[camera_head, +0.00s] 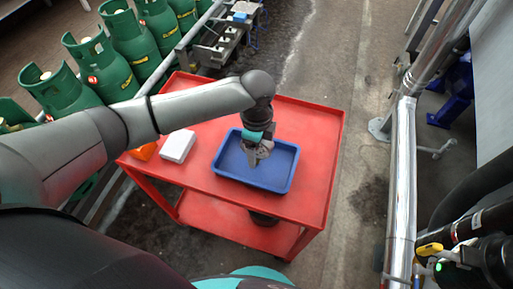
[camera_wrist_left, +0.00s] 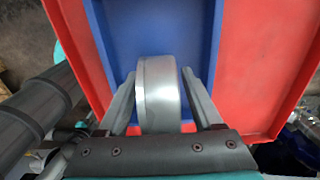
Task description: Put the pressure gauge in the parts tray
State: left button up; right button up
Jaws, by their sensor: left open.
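The pressure gauge (camera_wrist_left: 158,95) shows in the left wrist view as a round silver metal body seen edge-on, over the blue floor of the parts tray. My left gripper (camera_head: 254,160) is open, pointing down into the tray, with one finger on each side of the gauge. Narrow gaps show beside the gauge; whether it rests on the tray floor is hard to tell. The blue parts tray (camera_head: 281,183) sits on the red cart, and its floor also shows in the left wrist view (camera_wrist_left: 205,25). In the head view the gripper mostly hides the gauge. My right gripper is not in view.
The red cart (camera_head: 315,125) has free room around the tray. A white box (camera_head: 177,146) and an orange item (camera_head: 143,151) lie left of the tray. A shiny vertical pipe (camera_head: 402,180) stands right of the cart.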

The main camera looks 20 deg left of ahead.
pick_arm(q)
notch_tip(320, 180, up, 12)
jog(key=p, duration=0.3)
jog(key=shift+r, duration=0.15)
dwell(0.4)
